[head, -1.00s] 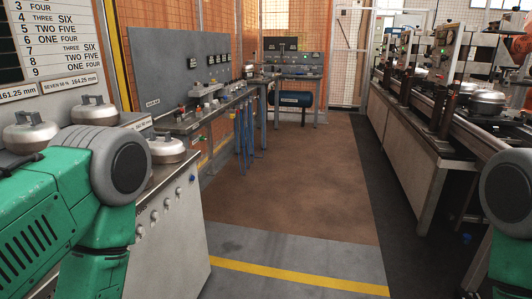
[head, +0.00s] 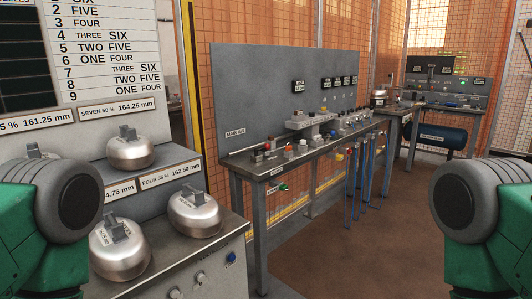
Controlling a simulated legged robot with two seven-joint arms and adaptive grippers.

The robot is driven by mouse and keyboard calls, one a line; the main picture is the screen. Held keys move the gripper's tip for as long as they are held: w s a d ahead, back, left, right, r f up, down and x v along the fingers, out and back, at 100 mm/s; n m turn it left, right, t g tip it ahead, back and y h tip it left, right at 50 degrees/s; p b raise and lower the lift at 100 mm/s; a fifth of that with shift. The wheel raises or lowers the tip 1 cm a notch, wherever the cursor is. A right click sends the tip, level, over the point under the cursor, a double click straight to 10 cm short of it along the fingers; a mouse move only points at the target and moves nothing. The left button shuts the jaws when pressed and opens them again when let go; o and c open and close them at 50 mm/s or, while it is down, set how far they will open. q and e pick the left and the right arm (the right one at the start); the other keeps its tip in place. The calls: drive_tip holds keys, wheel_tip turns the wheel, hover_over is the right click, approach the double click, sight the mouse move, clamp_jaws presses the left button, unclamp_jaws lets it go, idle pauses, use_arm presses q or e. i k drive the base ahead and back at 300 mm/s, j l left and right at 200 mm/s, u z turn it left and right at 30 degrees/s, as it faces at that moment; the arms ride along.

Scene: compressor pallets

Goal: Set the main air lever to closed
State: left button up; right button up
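A "MAIN AIR" label (head: 235,132) is on the left end of the grey upright panel (head: 280,85), behind a workbench (head: 256,170). Small red, black and white fittings (head: 268,150) sit on the bench top below the label. The main air lever is too small to pick out among them, and I cannot tell its position. My two green arms show only as shoulder parts at the left and right edges. Neither gripper is in view.
A cabinet (head: 205,262) with several silver weights, one of them here (head: 196,212), stands at near left. Blue hoses (head: 363,180) hang from the bench front. A blue tank (head: 443,137) is under a far bench. The brown floor (head: 345,255) is clear.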

sight(267, 147)
drive_tip(key=i+l+u, duration=0.2)
drive_tip(key=u, duration=0.3)
drive_tip(key=i+l+u, duration=0.15)
drive_tip(key=u, duration=0.35)
drive_tip(key=l+u, duration=0.45)
drive_tip(key=i+j, duration=0.05)
